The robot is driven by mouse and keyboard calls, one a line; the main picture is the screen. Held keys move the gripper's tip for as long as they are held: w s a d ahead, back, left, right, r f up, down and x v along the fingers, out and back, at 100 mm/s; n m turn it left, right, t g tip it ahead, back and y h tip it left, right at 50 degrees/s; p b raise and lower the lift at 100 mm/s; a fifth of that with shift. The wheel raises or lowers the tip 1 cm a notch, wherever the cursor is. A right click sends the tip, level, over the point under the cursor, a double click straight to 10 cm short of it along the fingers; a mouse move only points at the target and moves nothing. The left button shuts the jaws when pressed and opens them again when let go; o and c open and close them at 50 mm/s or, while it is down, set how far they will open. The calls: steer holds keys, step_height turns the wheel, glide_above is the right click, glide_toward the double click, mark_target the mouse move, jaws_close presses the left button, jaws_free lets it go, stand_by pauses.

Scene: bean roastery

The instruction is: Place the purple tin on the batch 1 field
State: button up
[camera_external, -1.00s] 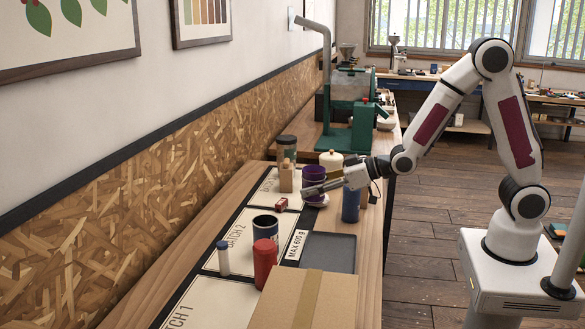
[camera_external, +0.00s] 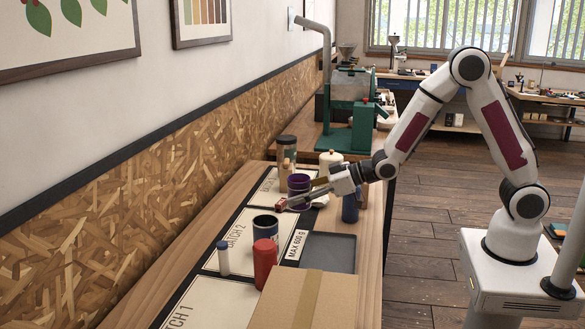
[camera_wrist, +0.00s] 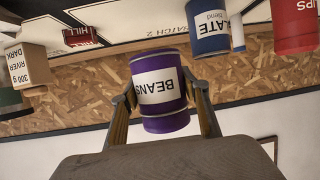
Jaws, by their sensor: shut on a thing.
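The purple tin (camera_external: 298,182) is in my gripper (camera_external: 304,197), over the far part of the bench near the batch 3 field (camera_external: 265,196). In the wrist view the tin (camera_wrist: 160,92), labelled BEANS, sits between my two fingers, which press on its sides; my gripper (camera_wrist: 163,103) is shut on it. The batch 1 field (camera_external: 212,300) is a pale panel at the near end of the bench, partly hidden by a cardboard box and cut by the frame edge. Its visible part is bare.
The batch 2 field (camera_external: 238,238) lies between, with a dark blue tin (camera_external: 266,231), a red tin (camera_external: 265,262) and a slim white bottle (camera_external: 223,261) nearby. A grey tray (camera_external: 328,252) and cardboard box (camera_external: 310,300) stand right. A small red packet (camera_external: 281,204) is close to my gripper.

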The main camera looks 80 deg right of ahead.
mark_target(290, 195)
steer(key=shift+w+a+n+y, duration=0.35)
steer(key=shift+w+a, duration=0.2)
steer(key=shift+w, duration=0.3)
steer(key=shift+w+a+r+y, duration=0.25)
steer(key=shift+w+a+y, duration=0.1)
steer(key=shift+a, duration=0.2)
steer(key=shift+s+f, duration=0.1)
steer(key=shift+f, duration=3.05)
steer(key=shift+f, duration=1.85)
steer(key=shift+f, duration=0.15)
